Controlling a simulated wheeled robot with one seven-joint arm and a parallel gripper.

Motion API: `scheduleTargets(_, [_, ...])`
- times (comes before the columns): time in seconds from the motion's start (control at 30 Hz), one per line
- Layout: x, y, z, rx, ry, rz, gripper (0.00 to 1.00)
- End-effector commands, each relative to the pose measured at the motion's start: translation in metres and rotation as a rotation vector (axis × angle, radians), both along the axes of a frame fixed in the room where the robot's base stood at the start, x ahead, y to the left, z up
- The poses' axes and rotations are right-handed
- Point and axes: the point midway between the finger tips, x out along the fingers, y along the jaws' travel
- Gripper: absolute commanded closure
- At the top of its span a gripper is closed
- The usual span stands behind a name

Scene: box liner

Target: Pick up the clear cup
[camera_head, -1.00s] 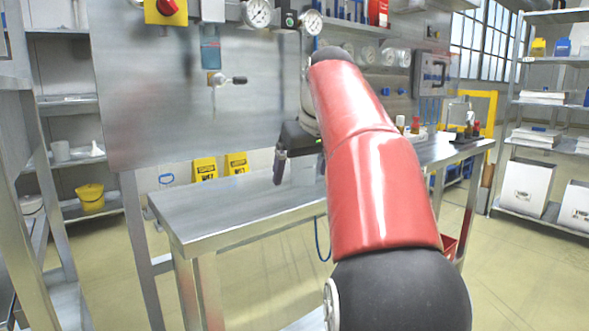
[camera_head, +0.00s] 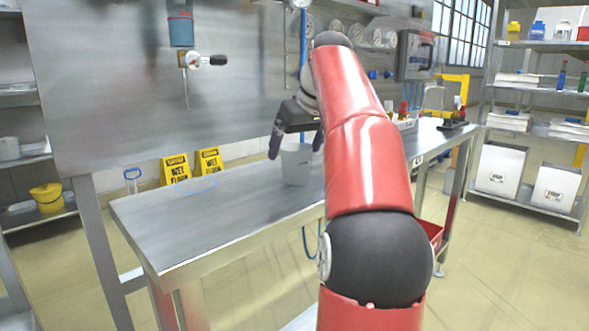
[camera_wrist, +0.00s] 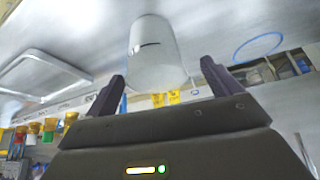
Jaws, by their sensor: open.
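The clear cup (camera_head: 296,168), translucent and whitish, stands on the steel bench (camera_head: 200,225) in the head view. My gripper (camera_head: 296,146) is open and empty, just above and behind it, one finger towards each side of the cup's upper part. In the wrist view the cup (camera_wrist: 155,50) shows beyond and between the two open fingertips of my gripper (camera_wrist: 163,72). The fingers do not appear to touch it. My red arm hides the bench to the right of the cup in the head view.
Two yellow wet-floor signs (camera_head: 192,166) are behind the bench. Small bottles and a dark holder (camera_head: 455,127) stand at the bench's far right end. A valve (camera_head: 205,60) is on the steel back panel. The bench left of the cup is mostly clear.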

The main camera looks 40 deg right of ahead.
Motion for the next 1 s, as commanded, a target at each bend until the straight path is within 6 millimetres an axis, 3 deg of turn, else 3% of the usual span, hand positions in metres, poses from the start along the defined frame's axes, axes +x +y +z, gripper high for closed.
scheduleTargets(0.3, [0.017, -0.007, -0.042, 0.001, 0.002, 0.001, 0.10])
scheduleTargets(0.6, [0.020, -0.007, -0.044, 0.000, 0.000, 0.001, 0.10])
scheduleTargets(0.93, [0.019, -0.007, -0.044, 0.000, 0.000, 0.001, 0.53])
scheduleTargets(1.0, [0.019, -0.007, -0.044, 0.000, 0.000, 0.001, 0.57])
